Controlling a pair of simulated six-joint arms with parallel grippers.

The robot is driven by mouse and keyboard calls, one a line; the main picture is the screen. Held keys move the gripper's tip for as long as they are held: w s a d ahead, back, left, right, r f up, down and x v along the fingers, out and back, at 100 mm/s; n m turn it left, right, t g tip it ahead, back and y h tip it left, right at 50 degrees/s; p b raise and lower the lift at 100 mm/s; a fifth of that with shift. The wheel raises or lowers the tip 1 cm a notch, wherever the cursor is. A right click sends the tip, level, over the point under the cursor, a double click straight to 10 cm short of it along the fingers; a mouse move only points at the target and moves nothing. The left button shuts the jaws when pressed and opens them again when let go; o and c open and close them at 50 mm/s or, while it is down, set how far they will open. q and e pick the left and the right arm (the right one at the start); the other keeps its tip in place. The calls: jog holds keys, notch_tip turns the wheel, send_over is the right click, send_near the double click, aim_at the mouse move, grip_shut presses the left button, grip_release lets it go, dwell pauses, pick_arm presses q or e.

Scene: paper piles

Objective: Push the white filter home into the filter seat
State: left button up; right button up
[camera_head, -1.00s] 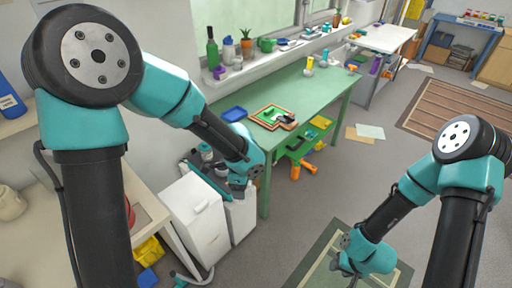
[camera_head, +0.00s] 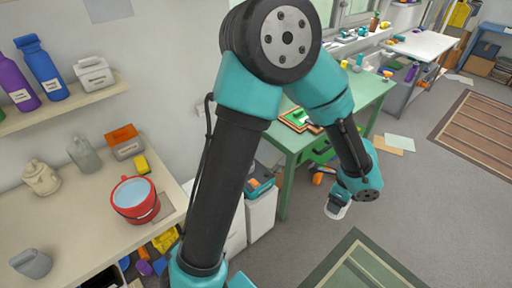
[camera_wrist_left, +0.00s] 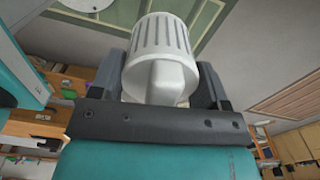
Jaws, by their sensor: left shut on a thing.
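My left gripper (camera_head: 341,200) is shut on the white filter (camera_head: 336,210), which hangs below it over the grey floor, to the right of the green table. In the left wrist view the filter (camera_wrist_left: 158,35) is a ribbed white cylinder with a block-like grip at its near end. The dark fingers of my left gripper (camera_wrist_left: 163,78) stand on both sides of that grip. I cannot pick out the filter seat in either view. My right gripper is not in view.
White cabinets (camera_head: 262,216) stand beside the green table (camera_head: 372,99), partly behind my left arm. A shelf table (camera_head: 80,225) at left bears a red bucket (camera_head: 135,200) and other containers. A green mat (camera_head: 362,268) lies on the floor.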

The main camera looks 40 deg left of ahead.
pick_arm(q)
jog(key=w+a+f+n, duration=0.4)
jog(key=w+a, duration=0.3)
jog(key=a, duration=0.4)
jog(key=w+a+f+n, duration=0.45)
jog(key=w+a, duration=0.25)
jog(key=a, duration=0.4)
jog(key=s+a+f+n, duration=0.1)
jog(key=a+f, duration=0.3)
jog(key=a, duration=0.6)
jog(key=s+a+f+n, duration=0.1)
jog(key=a+f+n, duration=0.2)
jog(key=a, duration=0.7)
jog(key=s+a+f+n, duration=0.1)
jog(key=a+f+n, duration=0.2)
jog(key=a, duration=0.7)
jog(key=shift+s+f+n, duration=0.15)
jog(key=shift+f+n, duration=0.2)
jog(key=shift+f, duration=0.45)
jog(key=shift+a, duration=0.1)
jog(key=shift+f, duration=4.9)
jog(key=o, duration=1)
jog(key=shift+o, duration=0.2)
